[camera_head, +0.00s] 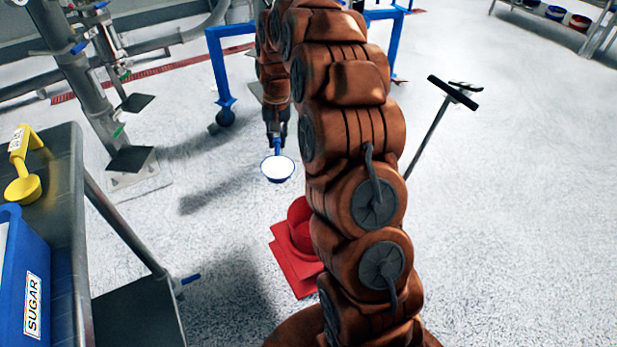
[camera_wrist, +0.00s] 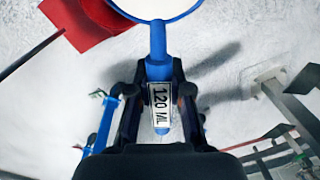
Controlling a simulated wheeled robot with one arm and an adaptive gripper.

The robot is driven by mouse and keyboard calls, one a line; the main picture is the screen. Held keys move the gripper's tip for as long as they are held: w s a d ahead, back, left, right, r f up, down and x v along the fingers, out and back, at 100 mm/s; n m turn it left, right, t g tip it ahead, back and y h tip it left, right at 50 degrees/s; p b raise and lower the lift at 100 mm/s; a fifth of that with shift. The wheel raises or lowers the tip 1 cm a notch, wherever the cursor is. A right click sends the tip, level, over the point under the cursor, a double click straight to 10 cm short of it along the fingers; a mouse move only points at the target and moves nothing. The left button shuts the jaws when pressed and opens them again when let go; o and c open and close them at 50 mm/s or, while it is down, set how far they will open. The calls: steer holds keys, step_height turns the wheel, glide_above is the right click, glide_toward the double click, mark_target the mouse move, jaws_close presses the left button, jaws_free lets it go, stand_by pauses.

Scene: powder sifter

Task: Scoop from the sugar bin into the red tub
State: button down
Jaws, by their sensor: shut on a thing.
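My gripper (camera_head: 276,137) is shut on the handle of a blue scoop (camera_wrist: 157,68) labelled 120 ML, held out over the floor. The scoop's bowl (camera_head: 277,169) shows a white surface inside its blue rim. The blue sugar bin (camera_head: 32,300), with a SUGAR label, stands at the lower left edge, partly cut off. A small red tub (camera_head: 579,21) sits on the far shelf at the upper right. The scoop is far from both.
A yellow scoop (camera_head: 22,188) lies on the grey table (camera_head: 66,190) at left. A red object (camera_head: 292,262) on the floor is partly hidden by my arm. A blue tub (camera_head: 555,13) is on the shelf (camera_head: 520,15). Blue frames and pipework stand behind; floor at right is mostly clear.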

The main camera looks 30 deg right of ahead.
steer(key=d+f+m+b, duration=0.2)
steer(key=d+f+b, duration=0.3)
steer(key=f+b, duration=0.4)
steer(key=d+f+m+t+b, duration=0.1)
steer(key=d+f+m+b, duration=0.1)
steer(key=d+f+b, duration=0.3)
step_height(320, 180, down, 4)
steer(key=b, duration=0.4)
steer(key=shift+s+d+y+b, duration=0.15)
steer(key=shift+d+y+b, duration=0.15)
steer(key=shift+b, duration=0.1)
steer(key=shift+s+t, duration=0.1)
steer(key=shift+t, duration=0.3)
steer(key=shift+s+d+t+y, duration=0.15)
steer(key=shift+s+t+y, duration=0.05)
steer(key=shift+t+y, duration=0.55)
steer(key=shift+f+t+y+b, duration=0.15)
steer(key=shift+t+y+b, duration=0.1)
steer(key=shift+b, duration=0.2)
steer(key=shift+s+d+f+t+y+b, duration=0.2)
steer(key=shift+s+d+t+y+b, duration=0.1)
steer(key=shift+t+y+b, duration=0.5)
steer(key=shift+s+d+f+t+y+b, duration=0.2)
steer(key=shift+t+y+b, duration=0.3)
steer(key=shift+b, duration=0.6)
